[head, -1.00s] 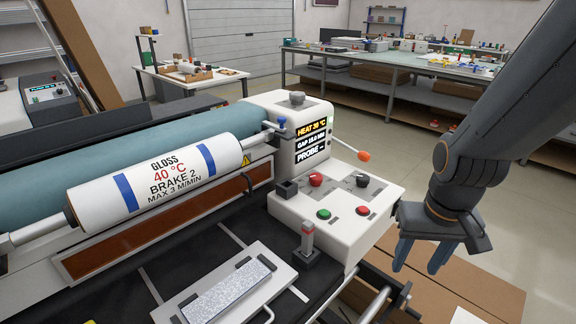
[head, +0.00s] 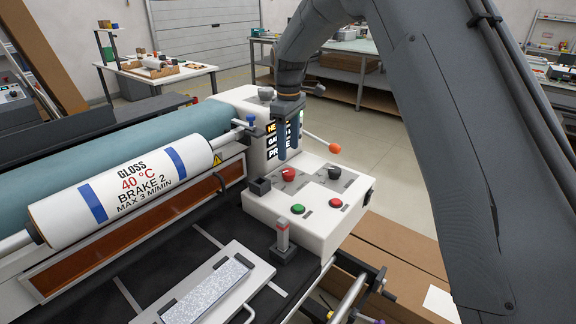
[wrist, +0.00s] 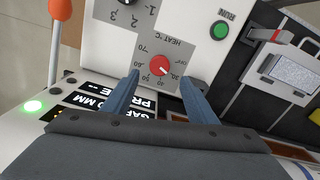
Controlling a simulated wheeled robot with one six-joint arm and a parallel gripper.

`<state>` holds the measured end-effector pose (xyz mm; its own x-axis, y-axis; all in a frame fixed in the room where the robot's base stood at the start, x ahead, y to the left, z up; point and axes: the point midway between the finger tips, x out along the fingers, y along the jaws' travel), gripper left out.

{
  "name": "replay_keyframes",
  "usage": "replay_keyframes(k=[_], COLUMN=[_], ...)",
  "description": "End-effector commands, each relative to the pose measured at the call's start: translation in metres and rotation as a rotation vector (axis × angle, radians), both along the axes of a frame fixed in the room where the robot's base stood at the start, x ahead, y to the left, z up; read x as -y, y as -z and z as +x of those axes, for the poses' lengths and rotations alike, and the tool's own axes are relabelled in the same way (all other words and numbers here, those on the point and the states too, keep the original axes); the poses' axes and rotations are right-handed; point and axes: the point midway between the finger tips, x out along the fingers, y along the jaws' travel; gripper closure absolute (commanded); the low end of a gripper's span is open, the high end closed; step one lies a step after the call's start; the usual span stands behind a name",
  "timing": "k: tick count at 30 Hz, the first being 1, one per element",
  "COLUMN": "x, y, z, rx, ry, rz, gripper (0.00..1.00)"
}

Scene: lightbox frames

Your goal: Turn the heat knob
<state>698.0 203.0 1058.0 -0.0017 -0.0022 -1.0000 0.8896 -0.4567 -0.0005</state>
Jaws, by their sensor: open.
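The heat knob is a small red knob (head: 289,174) on the white control panel (head: 262,205). It also shows in the wrist view (wrist: 159,66), inside a grey dial plate marked HEAT °C. The label on the roller (head: 135,190) reads GLOSS 40 °C, BRAKE 2. My gripper (head: 288,154) is open and empty, pointing down above the panel, just behind the red knob in the head view. In the wrist view, my gripper's blue fingers (wrist: 160,80) lie on either side of the knob, apart from each other. I cannot tell their height above it.
A black knob (head: 334,172) sits right of the red one. A green button (head: 297,209) and red button (head: 335,203) lie in front. An orange-tipped lever (head: 334,148) sticks out behind. My gripper partly hides the display (head: 271,142).

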Motion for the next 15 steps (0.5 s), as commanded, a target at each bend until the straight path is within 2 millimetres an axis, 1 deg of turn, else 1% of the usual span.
replay_keyframes(k=[5,12,15], x=[-0.001,0.000,0.000], y=[0.013,0.049,0.062], z=[0.001,0.000,0.001], rx=[-0.004,-0.004,-0.002], ry=[-0.011,-0.009,-0.008], rz=[0.000,0.000,0.000], gripper=[0.47,0.47,0.47])
